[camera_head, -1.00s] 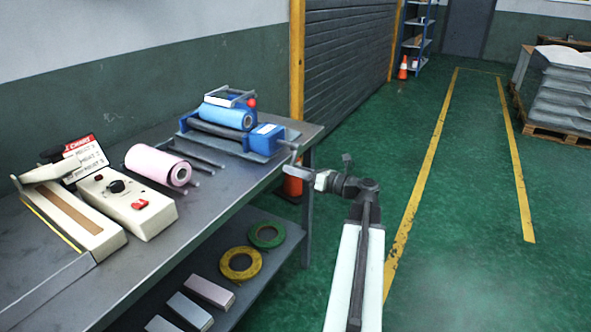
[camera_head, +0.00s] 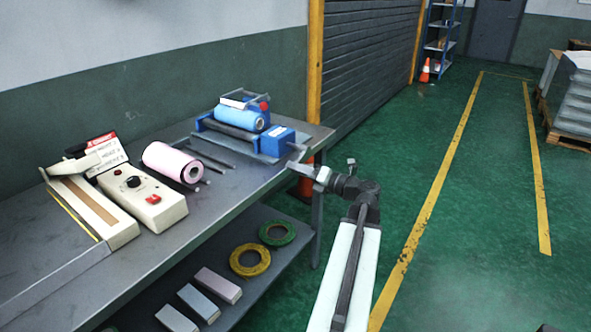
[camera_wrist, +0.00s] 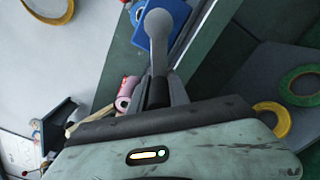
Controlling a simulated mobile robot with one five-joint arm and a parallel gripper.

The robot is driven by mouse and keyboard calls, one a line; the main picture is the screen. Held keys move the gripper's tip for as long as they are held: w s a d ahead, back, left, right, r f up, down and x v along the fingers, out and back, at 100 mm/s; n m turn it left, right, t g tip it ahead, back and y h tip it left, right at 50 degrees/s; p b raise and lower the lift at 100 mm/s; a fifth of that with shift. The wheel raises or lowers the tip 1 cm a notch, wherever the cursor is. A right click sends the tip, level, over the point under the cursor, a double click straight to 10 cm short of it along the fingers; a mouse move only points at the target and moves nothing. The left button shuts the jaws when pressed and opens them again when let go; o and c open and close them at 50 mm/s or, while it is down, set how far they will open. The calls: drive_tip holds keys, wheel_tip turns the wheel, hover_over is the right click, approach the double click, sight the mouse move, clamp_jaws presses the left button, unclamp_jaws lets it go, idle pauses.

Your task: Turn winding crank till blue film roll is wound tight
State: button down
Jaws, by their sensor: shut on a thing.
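The film winder (camera_head: 270,143) is a blue frame at the far right end of the bench. The blue film roll (camera_head: 246,119) lies across it above a dark roller. How tight the film is cannot be told. The grey winding crank (camera_head: 297,153) is on the winder's right side, over the bench edge; its arm also shows in the wrist view (camera_wrist: 160,38). My gripper (camera_head: 292,167) reaches it from the right and is shut on the crank's dark handle (camera_wrist: 158,93). The gripper body hides part of the handle in the wrist view.
A pink roll (camera_head: 172,162), dark rods and a cream sealer (camera_head: 145,205) lie on the bench (camera_head: 210,225) to the left. Green tape (camera_head: 277,232) and yellow tape (camera_head: 250,261) lie on the lower shelf.

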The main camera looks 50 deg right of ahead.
drive_tip(key=c, duration=1.3)
unclamp_jaws()
drive_tip(key=shift+s+d, duration=0.1)
drive_tip(key=shift+o, duration=0.2)
drive_tip(key=s, duration=0.7)
drive_tip(key=shift+s, duration=0.4)
